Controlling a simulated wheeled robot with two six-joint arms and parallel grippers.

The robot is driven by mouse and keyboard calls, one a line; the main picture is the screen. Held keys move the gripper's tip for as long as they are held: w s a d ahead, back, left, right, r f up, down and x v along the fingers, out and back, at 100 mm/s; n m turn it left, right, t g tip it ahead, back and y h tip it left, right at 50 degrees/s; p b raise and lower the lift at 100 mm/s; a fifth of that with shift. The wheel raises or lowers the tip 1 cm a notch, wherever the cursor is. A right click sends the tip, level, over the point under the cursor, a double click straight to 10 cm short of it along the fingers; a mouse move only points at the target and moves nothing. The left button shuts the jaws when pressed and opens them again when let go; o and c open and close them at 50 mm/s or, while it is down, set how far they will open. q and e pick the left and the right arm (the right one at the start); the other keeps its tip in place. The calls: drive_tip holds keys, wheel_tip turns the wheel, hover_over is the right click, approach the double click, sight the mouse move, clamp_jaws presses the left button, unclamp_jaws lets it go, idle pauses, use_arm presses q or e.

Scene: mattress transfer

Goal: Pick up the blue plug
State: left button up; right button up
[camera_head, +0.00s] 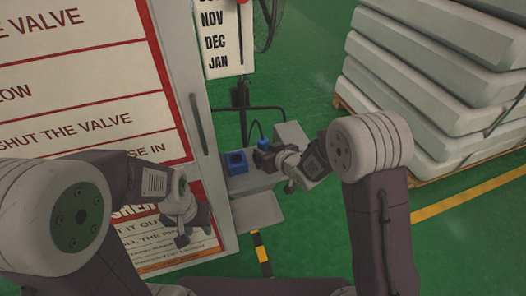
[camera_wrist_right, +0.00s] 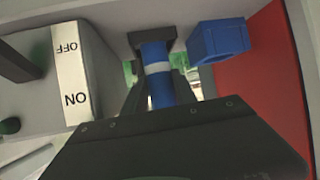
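The blue plug (camera_wrist_right: 158,78) with a white band stands in the middle of the right wrist view, its far end at a dark block. In the head view only a blue tip (camera_head: 263,143) shows above my right gripper (camera_head: 266,156). In the right wrist view the dark fingers of my right gripper (camera_wrist_right: 160,84) lie on both sides of the plug, with no clear gap, so it appears shut on it. My left gripper (camera_head: 194,236) hangs in front of the red and white sign panel, away from the plug; its finger opening is unclear.
A blue socket box (camera_wrist_right: 220,41) is beside the plug and also shows in the head view (camera_head: 236,162). An ON/OFF switch plate (camera_wrist_right: 72,75) is on the other side. Stacked mattresses (camera_head: 435,75) stand at the right. The cabinet edge (camera_head: 195,110) is close to my left arm.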

clamp_jaws()
drive_tip(key=shift+r, duration=0.1)
drive_tip(key=shift+r, duration=0.35)
wheel_tip(320, 180, up, 17)
drive_tip(key=p, duration=0.7)
